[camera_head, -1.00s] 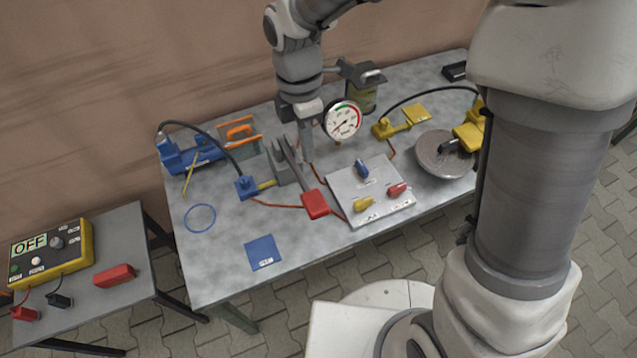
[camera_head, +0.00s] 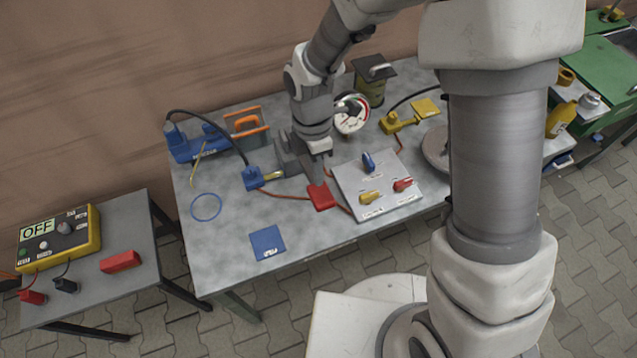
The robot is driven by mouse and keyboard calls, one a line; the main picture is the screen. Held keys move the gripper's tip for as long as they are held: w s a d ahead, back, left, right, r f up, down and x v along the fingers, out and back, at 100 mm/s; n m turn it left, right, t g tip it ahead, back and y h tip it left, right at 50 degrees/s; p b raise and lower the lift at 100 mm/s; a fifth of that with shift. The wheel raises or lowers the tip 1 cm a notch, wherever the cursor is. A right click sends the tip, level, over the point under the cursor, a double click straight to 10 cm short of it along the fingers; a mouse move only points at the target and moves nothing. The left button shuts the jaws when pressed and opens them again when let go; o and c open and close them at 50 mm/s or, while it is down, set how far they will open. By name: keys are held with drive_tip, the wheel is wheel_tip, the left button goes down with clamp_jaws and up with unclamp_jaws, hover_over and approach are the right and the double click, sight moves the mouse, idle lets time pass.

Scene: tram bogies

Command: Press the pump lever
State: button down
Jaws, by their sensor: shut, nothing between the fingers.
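The pump lever shows as a red grip (camera_head: 321,196) near the front middle of the steel table, with its grey arm mostly hidden behind my gripper. The grey pump body (camera_head: 291,163) stands behind it, partly covered. My gripper (camera_head: 319,172) is low over the lever, just behind the red grip, pointing down. Its fingers are shut and empty; their tips are hard to make out, and I cannot tell whether they touch the lever. A round pressure gauge (camera_head: 354,121) stands behind, partly covered by my arm.
A grey valve panel (camera_head: 386,208) with blue, yellow and red handles lies right of the lever. Blue (camera_head: 197,146) and yellow (camera_head: 397,122) hose-fed tools stand left and right behind. A control box (camera_head: 60,240) reading OFF sits on the left side table.

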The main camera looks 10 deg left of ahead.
sight(320, 194)
drive_tip(key=shift+s+d+f, duration=0.1)
drive_tip(key=shift+s+f, duration=0.05)
drive_tip(key=shift+f, duration=0.95)
drive_tip(key=shift+s+d+f, duration=0.1)
drive_tip(key=shift+f, duration=0.95)
drive_tip(key=shift+f, duration=0.15)
